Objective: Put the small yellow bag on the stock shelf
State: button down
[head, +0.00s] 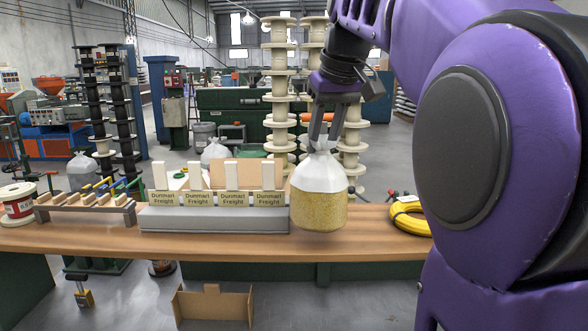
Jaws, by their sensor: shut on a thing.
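The small yellow bag (320,205) is a clear plastic bag with yellow grains in its lower part and a gathered pale top. My gripper (324,138) points down and is shut on the bag's top. The bag hangs upright in front of the wooden bench (370,240), its bottom overlapping the bench top in the picture. I cannot tell whether it touches the bench. No shelf can be clearly made out as the stock shelf.
A grey holder (215,220) with several "Dunmarl Freight" cards stands just left of the bag. A yellow coil (408,220) lies to the right. A low rack (85,212) and a spool (17,205) stand at the left. An open cardboard box (212,306) sits below the bench's front.

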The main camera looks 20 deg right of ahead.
aim_at(324, 152)
jog(key=shift+f+b, duration=0.5)
jog(key=shift+f, duration=1.3)
jog(key=shift+f, duration=0.2)
jog(key=c, duration=0.5)
grip_release()
jog(key=shift+c, duration=0.2)
